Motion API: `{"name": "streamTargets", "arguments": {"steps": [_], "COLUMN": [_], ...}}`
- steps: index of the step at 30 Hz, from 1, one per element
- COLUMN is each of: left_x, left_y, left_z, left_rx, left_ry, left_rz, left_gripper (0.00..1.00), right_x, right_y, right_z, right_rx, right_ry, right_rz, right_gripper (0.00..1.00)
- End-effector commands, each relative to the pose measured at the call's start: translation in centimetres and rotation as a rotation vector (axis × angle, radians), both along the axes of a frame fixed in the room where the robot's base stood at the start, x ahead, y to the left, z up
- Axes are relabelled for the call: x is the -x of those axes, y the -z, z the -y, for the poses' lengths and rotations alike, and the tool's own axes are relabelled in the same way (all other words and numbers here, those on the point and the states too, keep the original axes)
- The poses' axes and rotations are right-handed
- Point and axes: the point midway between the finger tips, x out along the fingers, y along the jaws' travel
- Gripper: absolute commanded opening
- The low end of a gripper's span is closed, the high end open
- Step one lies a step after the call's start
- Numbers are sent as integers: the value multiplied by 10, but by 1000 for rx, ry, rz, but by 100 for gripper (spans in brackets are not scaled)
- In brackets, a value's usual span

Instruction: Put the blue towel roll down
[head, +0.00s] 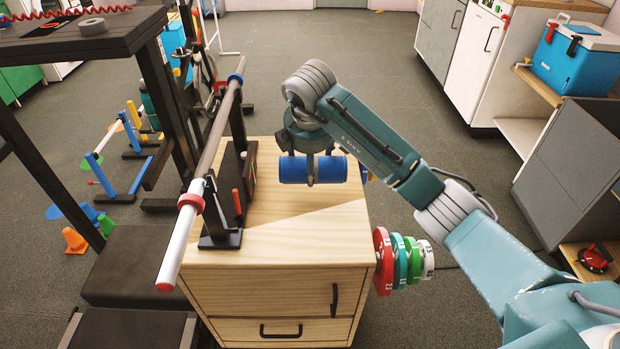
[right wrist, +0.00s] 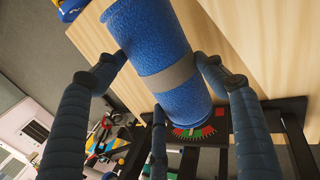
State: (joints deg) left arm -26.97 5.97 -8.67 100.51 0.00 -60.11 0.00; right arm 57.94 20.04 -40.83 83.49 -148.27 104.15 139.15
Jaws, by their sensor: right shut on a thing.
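The blue towel roll (head: 296,170) lies sideways, level, over the wooden cabinet top (head: 290,240) in the head view. In the right wrist view the roll (right wrist: 150,42) is blue with a grey band round its middle. My right gripper (head: 312,178) reaches over it from above. Its fingers are closed around the roll's middle in the right wrist view (right wrist: 166,78), from opposite sides. I cannot tell whether the roll's underside touches the cabinet top. My left gripper is not in view.
A bar on a black stand (head: 222,238) runs along the cabinet's left side. Coloured weight plates (head: 383,262) hang at its right front. The front of the cabinet top is clear. A dark bench (head: 130,270) stands left, and a blue cooler (head: 572,66) sits at the far right.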

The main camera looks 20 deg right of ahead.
Motion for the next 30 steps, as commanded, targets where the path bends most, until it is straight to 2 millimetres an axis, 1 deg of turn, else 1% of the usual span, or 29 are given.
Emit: {"name": "streamTargets", "arguments": {"steps": [1, 8, 12, 15, 19, 25, 26, 28, 29, 30], "left_x": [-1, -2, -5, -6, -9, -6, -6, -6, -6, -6], "left_y": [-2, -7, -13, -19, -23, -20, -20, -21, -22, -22], "left_z": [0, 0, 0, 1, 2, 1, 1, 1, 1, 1], "left_rx": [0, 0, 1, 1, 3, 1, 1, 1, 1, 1], "left_ry": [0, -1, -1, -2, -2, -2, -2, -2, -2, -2], "left_rz": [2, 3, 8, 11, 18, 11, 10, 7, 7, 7], "left_gripper": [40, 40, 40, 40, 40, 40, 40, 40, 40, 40], "right_x": [0, 0, 0, 0, -1, -1, 0, 0, 0, 0], "right_y": [6, 23, 45, 55, 55, 57, 57, 57, 57, 57], "right_z": [0, 0, 0, 0, 0, 0, 0, 0, 0, 0], "right_rx": [0, 0, -1, -1, 0, -1, 0, 0, 0, 0], "right_ry": [1, 1, 1, 1, 1, 1, 0, 1, 0, 1], "right_rz": [0, 1, -1, 1, 3, 2, 1, 1, 1, 1], "right_gripper": [38, 38, 38, 38, 38, 38, 72, 86, 89, 89]}}
